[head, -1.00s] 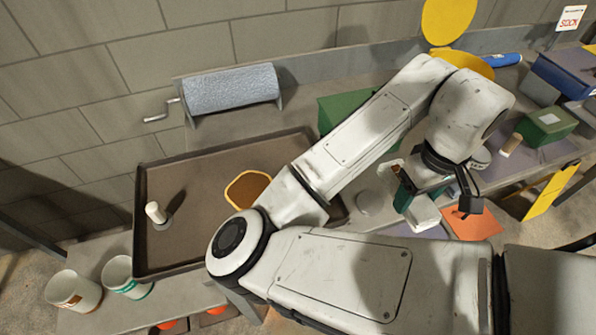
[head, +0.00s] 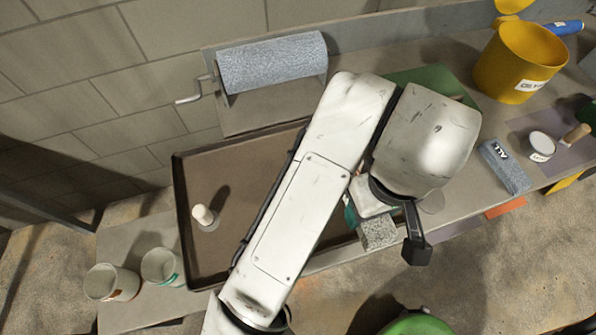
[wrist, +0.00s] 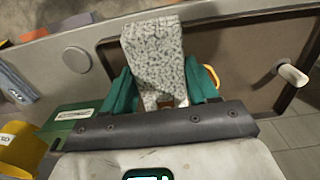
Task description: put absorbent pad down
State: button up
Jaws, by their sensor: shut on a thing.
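The absorbent pad, a grey speckled block (head: 378,232), is held in my gripper (head: 366,206) beside the right end of the dark tray (head: 178,210) in the head view. In the wrist view the pad (wrist: 154,52) stands out between the green fingers of my gripper (wrist: 165,92), which are shut on it. The tray (wrist: 235,55) lies beyond and to the right of the pad there. My arm hides the middle and right of the tray in the head view. I cannot tell how high the pad is above the bench.
A white peg (head: 204,214) stands in the tray's left part. A blue-grey roll (head: 272,62) with a crank is behind the tray. Two cups (head: 112,282) stand front left. A yellow bucket (head: 520,62), a grey box (head: 505,165) and a white tin (head: 541,147) are at right.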

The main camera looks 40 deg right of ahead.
jog(key=w+f, duration=0.3)
jog(key=w, duration=0.1)
jog(key=w+a+f, duration=0.1)
jog(key=w+f, duration=0.2)
jog(key=w, duration=0.1)
jog(key=w+a+f, duration=0.1)
jog(key=w+f, duration=0.1)
jog(key=w, duration=0.3)
jog(key=shift+a+f, duration=0.15)
jog(key=shift+f, duration=0.25)
jog(key=shift+w+a+f, duration=0.1)
jog(key=shift+w+f, duration=0.45)
jog(key=shift+f, duration=1.55)
jog(key=shift+f, duration=0.2)
jog(key=o, duration=1)
jog(key=shift+o, duration=0.2)
jog(key=shift+r, duration=0.1)
